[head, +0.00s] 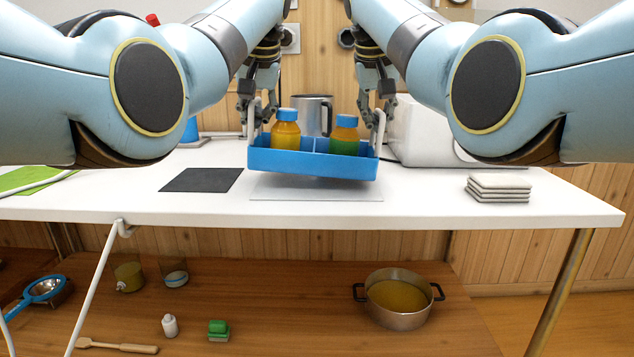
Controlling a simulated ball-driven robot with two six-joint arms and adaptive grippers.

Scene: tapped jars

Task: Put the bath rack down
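The bath rack (314,163) is a blue tray with a divider and a white upright handle at each end. It hangs a little above a light grey mat (316,190) on the white table, tilted slightly down to the right. An orange bottle with a blue cap (285,135) stands in its left compartment. A bottle with orange and green contents and a blue cap (344,139) stands in the right one. My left gripper (257,112) is shut on the left handle and my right gripper (380,112) on the right handle. The fingertips are small and partly hidden.
A metal mug (314,115) stands behind the rack. A dark mat (201,180) lies left of it; stacked pale tiles (499,188) lie to the right. A white appliance (420,135) is close behind the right gripper. A pot (398,298) sits on the lower shelf.

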